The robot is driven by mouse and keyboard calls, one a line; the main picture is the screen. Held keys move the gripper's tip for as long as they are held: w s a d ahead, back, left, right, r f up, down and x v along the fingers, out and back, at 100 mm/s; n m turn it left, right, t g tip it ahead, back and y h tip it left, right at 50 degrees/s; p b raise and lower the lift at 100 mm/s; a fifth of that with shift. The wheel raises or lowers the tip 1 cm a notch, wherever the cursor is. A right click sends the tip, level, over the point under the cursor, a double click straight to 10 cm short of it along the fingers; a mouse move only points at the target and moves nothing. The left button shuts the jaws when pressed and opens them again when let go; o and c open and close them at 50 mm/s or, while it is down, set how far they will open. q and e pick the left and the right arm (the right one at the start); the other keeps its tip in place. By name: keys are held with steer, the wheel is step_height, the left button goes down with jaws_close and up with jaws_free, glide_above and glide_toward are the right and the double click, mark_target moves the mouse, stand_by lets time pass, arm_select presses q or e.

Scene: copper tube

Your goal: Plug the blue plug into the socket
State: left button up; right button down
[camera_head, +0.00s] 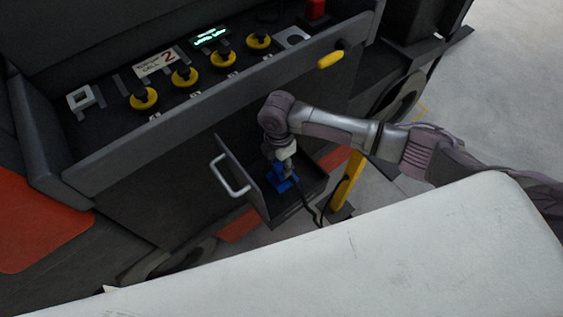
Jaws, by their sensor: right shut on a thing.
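The blue plug (281,184) is low in an open drawer (243,163) at the front of the dark machine. My right gripper (282,172) reaches down into the drawer from above and is shut on the blue plug. The fingertips are small and partly hidden by the wrist. A dark cable (311,212) runs from near the plug over the drawer's edge. I cannot make out the socket for certain. My left gripper is not in view.
The drawer has a light handle (229,175) on its front. A control panel with several yellow knobs (222,58) is above it. A yellow post (347,181) stands just right of the drawer. Open floor (505,90) lies at the right.

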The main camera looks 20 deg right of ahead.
steer(key=shift+f+b, duration=0.3)
steer(key=shift+f, duration=0.2)
steer(key=c, duration=0.6)
jaws_free()
steer(key=shift+o, duration=0.2)
step_height(320, 180, up, 12)
steer(key=shift+w, duration=0.4)
steer(key=shift+a+f, duration=0.1)
